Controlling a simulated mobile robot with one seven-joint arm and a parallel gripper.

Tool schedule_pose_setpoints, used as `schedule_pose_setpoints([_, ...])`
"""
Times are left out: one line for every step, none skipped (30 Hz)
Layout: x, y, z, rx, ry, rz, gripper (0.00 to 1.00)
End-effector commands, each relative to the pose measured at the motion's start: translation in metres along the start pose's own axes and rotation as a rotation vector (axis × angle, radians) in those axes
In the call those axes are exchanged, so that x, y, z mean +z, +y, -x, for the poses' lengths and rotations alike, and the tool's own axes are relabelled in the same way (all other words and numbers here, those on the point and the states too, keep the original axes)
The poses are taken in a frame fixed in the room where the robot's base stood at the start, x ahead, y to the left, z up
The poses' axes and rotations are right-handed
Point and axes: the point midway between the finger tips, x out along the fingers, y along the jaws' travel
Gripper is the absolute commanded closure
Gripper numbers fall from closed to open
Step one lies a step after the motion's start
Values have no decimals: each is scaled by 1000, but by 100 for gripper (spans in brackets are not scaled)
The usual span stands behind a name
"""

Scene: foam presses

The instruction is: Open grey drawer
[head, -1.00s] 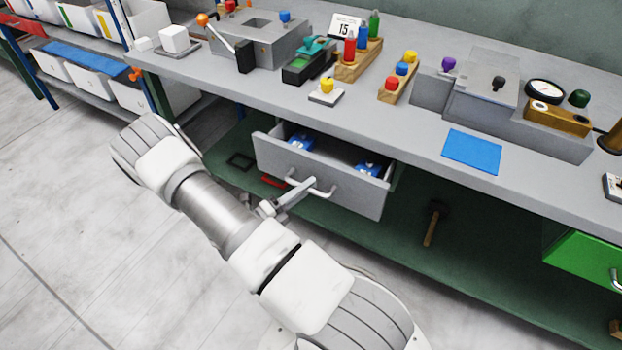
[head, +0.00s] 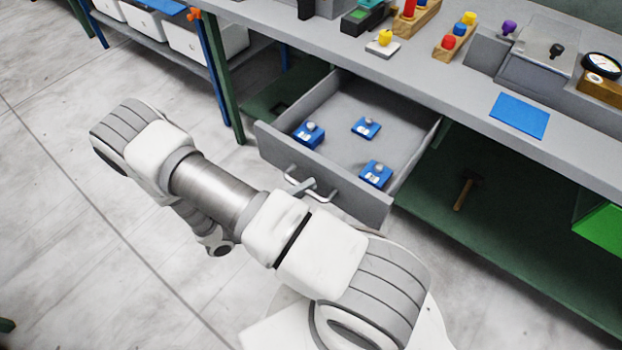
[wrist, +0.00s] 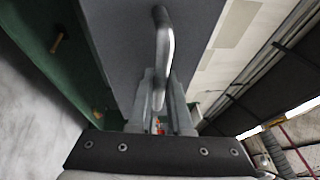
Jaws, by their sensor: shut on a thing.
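The grey drawer (head: 370,202) is pulled well out from under the grey workbench in the head view. Several blue blocks with grey knobs, one of them a blue block (head: 309,134), lie inside on its bare floor. The drawer's metal bar handle (head: 321,197) is on its front face and also shows in the wrist view (wrist: 163,45). My gripper (head: 303,188) is at the handle. In the wrist view my gripper (wrist: 160,95) has its two fingers closed around the bar. The fingertips are partly hidden by my arm in the head view.
The workbench top (head: 440,85) bears several fixtures and a blue mat (head: 519,115). A hammer (head: 465,190) lies on the green lower shelf (head: 500,235). The floor at left is clear.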

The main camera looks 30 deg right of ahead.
Motion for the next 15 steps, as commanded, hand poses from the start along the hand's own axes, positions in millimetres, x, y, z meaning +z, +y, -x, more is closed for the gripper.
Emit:
schedule_pose_setpoints([-1,-1,2,-1,0,0,100])
schedule_pose_setpoints([-1,-1,3,-1,0,0,100])
schedule_pose_setpoints([-2,-1,4,-1,0,0,100])
schedule_pose_setpoints([-2,-1,5,-1,0,0,100])
schedule_pose_setpoints([-2,-1,5,-1,0,0,100])
schedule_pose_setpoints([-2,-1,6,-1,0,0,100])
schedule_pose_setpoints([-2,-1,6,-1,0,0,100])
schedule_pose_setpoints([-2,-1,6,-1,0,0,100])
schedule_pose_setpoints([-2,-1,6,-1,0,0,100])
schedule_pose_setpoints([-3,-1,6,-1,0,0,100])
schedule_pose_setpoints([-3,-1,6,-1,0,0,100])
schedule_pose_setpoints([-2,-1,6,0,0,0,100])
schedule_pose_setpoints([-2,-1,6,0,0,0,100])
schedule_pose_setpoints([-2,-1,6,0,0,0,100])
schedule_pose_setpoints([-2,-1,6,0,0,0,100])
